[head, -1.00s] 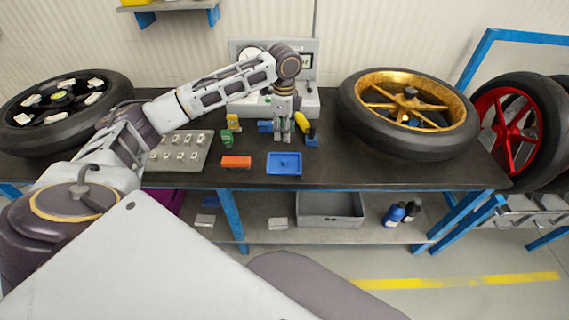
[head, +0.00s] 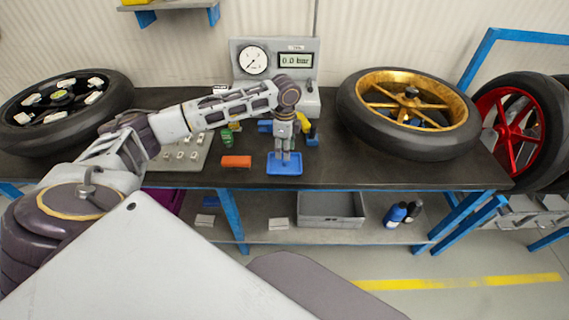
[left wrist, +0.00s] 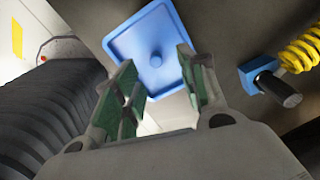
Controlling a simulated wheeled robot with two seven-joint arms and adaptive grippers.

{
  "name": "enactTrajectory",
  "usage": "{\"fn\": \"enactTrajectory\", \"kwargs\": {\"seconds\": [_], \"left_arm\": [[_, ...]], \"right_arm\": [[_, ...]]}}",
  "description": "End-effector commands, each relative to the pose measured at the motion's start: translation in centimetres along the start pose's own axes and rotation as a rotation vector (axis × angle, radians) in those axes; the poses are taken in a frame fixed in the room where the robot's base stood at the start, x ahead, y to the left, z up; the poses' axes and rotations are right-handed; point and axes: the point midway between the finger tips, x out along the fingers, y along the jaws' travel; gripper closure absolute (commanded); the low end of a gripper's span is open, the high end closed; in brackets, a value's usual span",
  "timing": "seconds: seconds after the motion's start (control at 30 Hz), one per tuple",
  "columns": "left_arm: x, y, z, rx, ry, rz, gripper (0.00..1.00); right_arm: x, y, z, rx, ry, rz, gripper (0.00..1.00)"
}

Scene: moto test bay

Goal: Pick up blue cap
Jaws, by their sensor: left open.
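The tray also shows near the front of the bench in the head view (head: 284,172). There I cannot make out the cap, with my gripper in front of it. My left gripper (head: 283,157) points down over the tray. My right gripper is not in view.
An orange block (head: 236,161) lies left of the tray. A yellow spring part with a blue block (left wrist: 258,72) is to its right. A gold-rimmed wheel (head: 408,112) stands right on the bench, a gauge panel (head: 275,60) behind. The bench's front edge is close.

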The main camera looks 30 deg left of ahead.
Motion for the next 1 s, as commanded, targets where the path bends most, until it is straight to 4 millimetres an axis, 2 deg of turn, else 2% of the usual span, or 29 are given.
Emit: {"fn": "enactTrajectory", "kwargs": {"seconds": [0.37, 0.67, 0.8, 1.0], "left_arm": [[0.3, 0.1, 0.0, 0.0, -0.001, 0.001, 0.59], [3.1, 0.6, 0.0, -0.001, -0.002, 0.002, 0.59], [4.5, 0.6, -0.1, 0.0, -0.001, 0.001, 0.59], [5.2, 0.6, 0.0, 0.001, -0.001, 0.001, 0.59]], "right_arm": [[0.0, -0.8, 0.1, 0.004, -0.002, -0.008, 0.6], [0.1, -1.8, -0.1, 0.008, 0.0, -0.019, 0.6], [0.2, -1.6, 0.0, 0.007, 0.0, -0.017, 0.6], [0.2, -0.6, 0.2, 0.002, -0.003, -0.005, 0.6]]}}
